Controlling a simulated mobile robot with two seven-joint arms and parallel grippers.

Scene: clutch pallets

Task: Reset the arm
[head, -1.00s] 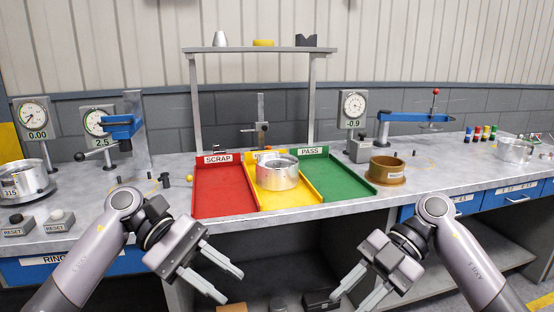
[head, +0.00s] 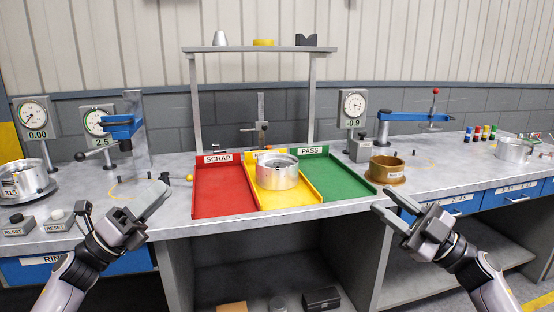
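My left gripper (head: 122,199) is raised over the bench's front edge at the left, beside the reset buttons. Its fingers are spread and nothing shows between them. My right gripper (head: 388,201) is at the bench's front edge, right of the green tray, pointing up and left. Its fingers look apart and empty. A silver ring (head: 278,172) sits in the yellow middle tray (head: 290,198), clear of both grippers.
The red scrap tray (head: 222,200) and green pass tray (head: 338,181) flank the yellow one. A bronze ring (head: 387,169) stands behind my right gripper. Reset buttons (head: 56,220) and a silver ring on a gauge base (head: 22,182) are at left. Space before the trays is clear.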

